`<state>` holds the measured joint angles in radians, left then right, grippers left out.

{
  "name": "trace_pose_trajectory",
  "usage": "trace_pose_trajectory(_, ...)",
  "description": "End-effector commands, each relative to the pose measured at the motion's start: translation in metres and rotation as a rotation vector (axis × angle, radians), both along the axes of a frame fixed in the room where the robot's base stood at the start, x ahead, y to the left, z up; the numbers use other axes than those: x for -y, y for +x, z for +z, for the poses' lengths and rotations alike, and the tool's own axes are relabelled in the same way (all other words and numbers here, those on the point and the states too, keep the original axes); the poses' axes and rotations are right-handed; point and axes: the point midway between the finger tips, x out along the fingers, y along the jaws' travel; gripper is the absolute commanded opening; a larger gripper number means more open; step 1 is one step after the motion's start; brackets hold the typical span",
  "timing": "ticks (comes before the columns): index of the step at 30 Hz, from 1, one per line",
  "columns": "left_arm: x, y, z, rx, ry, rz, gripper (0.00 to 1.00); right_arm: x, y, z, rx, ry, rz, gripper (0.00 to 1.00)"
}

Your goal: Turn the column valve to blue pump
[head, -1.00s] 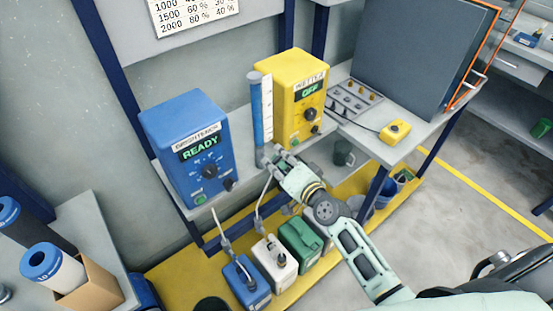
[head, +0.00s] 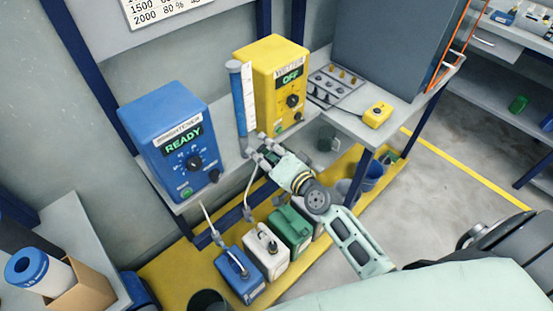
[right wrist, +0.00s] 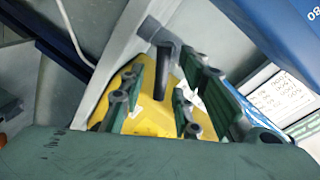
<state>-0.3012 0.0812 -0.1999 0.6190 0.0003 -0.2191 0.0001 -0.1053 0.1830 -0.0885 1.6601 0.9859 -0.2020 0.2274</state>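The blue pump (head: 172,150) reads READY and stands on the shelf at left. The yellow pump (head: 272,80) reads OFF and stands to its right. The column (head: 238,105), a clear upright tube with blue liquid, stands between them. My right gripper (head: 262,150) is at the column's foot, on its right side, and hides part of the valve area. In the right wrist view a dark valve lever (right wrist: 164,68) shows between the spread fingers of the right gripper (right wrist: 160,95), with a gap on each side. The valve's exact pointing is hard to tell. My left gripper is out of view.
Blue, white and green canisters (head: 292,232) stand on the yellow platform below, with tubes rising from them. A fittings tray (head: 337,86) and a yellow box (head: 377,114) lie on the bench at right. A grey cabinet (head: 395,45) stands behind them.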

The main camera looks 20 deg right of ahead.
Motion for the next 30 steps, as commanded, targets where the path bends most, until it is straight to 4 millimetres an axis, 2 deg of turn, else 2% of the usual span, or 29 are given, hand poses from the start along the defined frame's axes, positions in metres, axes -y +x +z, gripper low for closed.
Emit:
trace_pose_trajectory(9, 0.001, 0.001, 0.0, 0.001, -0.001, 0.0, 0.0, 0.017, -0.065, 0.01, -0.003, -0.005, 0.001, 0.3)
trace_pose_trajectory(15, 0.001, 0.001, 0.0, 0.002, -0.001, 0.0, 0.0, 0.024, -0.092, 0.015, -0.002, -0.004, 0.0, 0.3)
trace_pose_trajectory(21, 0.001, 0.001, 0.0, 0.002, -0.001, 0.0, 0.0, 0.026, -0.101, 0.018, -0.001, -0.001, 0.0, 0.3)
trace_pose_trajectory(30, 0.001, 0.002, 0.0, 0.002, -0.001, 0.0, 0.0, 0.026, -0.1, 0.018, -0.001, -0.001, 0.0, 0.3)
